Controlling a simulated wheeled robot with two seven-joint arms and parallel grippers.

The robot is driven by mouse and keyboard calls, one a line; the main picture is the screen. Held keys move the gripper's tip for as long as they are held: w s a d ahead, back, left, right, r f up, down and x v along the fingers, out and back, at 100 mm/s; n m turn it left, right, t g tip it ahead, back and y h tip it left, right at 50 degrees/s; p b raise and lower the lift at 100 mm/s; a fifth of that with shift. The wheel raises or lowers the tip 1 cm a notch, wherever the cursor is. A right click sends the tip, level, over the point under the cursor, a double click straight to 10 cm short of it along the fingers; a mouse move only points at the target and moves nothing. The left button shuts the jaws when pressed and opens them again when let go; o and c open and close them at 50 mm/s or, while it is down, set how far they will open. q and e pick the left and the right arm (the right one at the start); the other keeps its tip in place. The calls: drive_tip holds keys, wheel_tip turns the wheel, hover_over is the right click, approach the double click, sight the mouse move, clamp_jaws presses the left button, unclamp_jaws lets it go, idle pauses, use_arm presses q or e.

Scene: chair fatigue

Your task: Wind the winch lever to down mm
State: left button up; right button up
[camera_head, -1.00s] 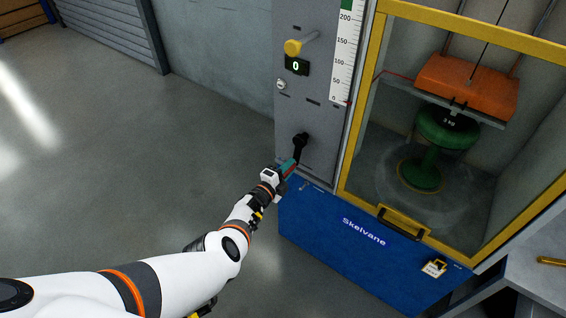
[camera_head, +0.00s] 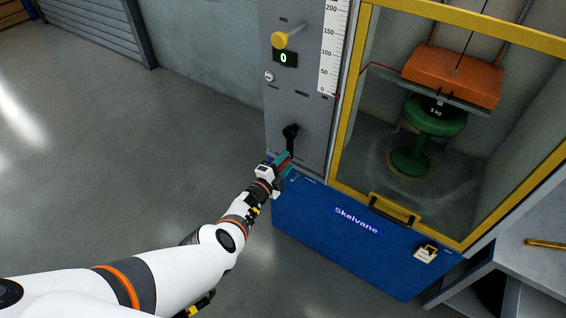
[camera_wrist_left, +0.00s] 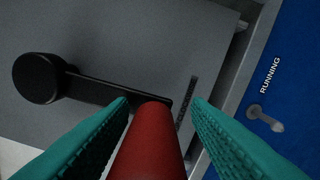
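The winch lever (camera_head: 290,140) is on the grey panel, its black arm hanging down from its hub. In the left wrist view the black hub (camera_wrist_left: 38,78) is at the left, and the arm runs right to a red grip (camera_wrist_left: 150,145). My left gripper (camera_head: 283,163) is at the lever's lower end. Its teal fingers (camera_wrist_left: 162,103) stand on either side of the red grip, open, with a clear gap on the right. The display (camera_head: 284,58) reads 0. The scale (camera_head: 333,50) has a red pointer near its 0 end. My right gripper is not in view.
A yellow-framed cage (camera_head: 347,130) at the right holds a green stool (camera_head: 435,117) under an orange weight block (camera_head: 453,75). A yellow knob (camera_head: 280,40) sticks out above the display. The blue base (camera_head: 320,235) juts below the panel. The floor at left is clear.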

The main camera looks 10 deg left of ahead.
use_arm(q)
drive_tip(key=shift+w+a+r, duration=0.1)
drive_tip(key=shift+a, duration=0.05)
drive_tip(key=shift+s+a+r+p, duration=0.1)
drive_tip(key=shift+s+a+p, duration=0.05)
drive_tip(key=shift+s+p, duration=0.35)
drive_tip(key=p+v, duration=0.5)
drive_tip(key=v, duration=0.6)
